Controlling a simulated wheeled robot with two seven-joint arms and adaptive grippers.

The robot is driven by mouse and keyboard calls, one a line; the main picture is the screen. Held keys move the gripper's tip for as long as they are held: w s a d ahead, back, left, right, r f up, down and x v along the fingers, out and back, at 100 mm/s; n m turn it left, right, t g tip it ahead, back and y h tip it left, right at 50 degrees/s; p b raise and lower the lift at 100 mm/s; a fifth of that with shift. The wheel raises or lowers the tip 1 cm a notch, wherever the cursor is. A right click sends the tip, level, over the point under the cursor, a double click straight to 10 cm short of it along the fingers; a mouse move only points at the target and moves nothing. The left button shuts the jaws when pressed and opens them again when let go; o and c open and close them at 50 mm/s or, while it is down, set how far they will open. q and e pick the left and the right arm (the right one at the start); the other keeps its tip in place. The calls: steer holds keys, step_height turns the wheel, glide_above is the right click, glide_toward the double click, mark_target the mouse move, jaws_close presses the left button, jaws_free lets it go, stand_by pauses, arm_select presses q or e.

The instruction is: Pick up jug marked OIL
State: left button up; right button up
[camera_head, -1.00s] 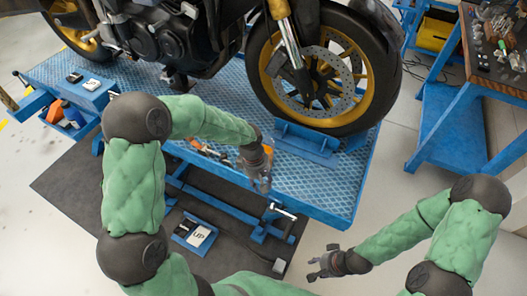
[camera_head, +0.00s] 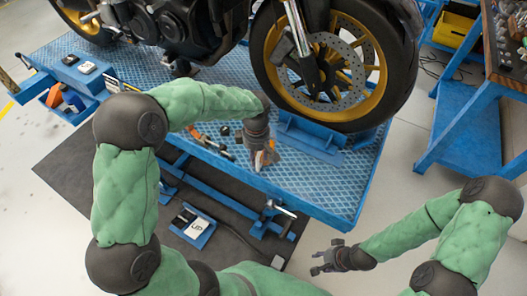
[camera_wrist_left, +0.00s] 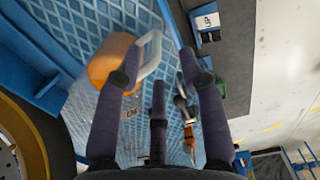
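An orange jug with a pale handle (camera_wrist_left: 110,62) is at upper left in the left wrist view, over the blue lift table. In the head view only a small orange and pale patch (camera_head: 271,146) shows beside my left gripper (camera_head: 260,162), which hides the rest. My left gripper (camera_wrist_left: 160,60) is open, its fingers spread. The left finger overlaps the jug's side, and the handle lies between the fingers; I cannot tell whether they touch. My right gripper (camera_head: 318,262) is open and empty, low over the floor.
A motorcycle wheel (camera_head: 375,100) stands on the blue lift table (camera_head: 320,185) behind my left gripper. Several small items (camera_wrist_left: 188,120) lie near the jug. A panel marked UP (camera_head: 198,228) is below the table's front edge. A blue workbench (camera_head: 465,115) is at right.

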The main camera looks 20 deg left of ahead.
mark_target(257, 158)
arm_select(q)
steer(key=f, duration=0.1)
steer(key=f+b, duration=0.1)
steer(key=f, duration=0.1)
steer(key=f+b, duration=0.1)
steer(key=f, duration=0.1)
steer(key=shift+w+a, duration=0.1)
steer(key=shift+w, duration=0.2)
jaws_close()
steer(key=shift+r, duration=0.1)
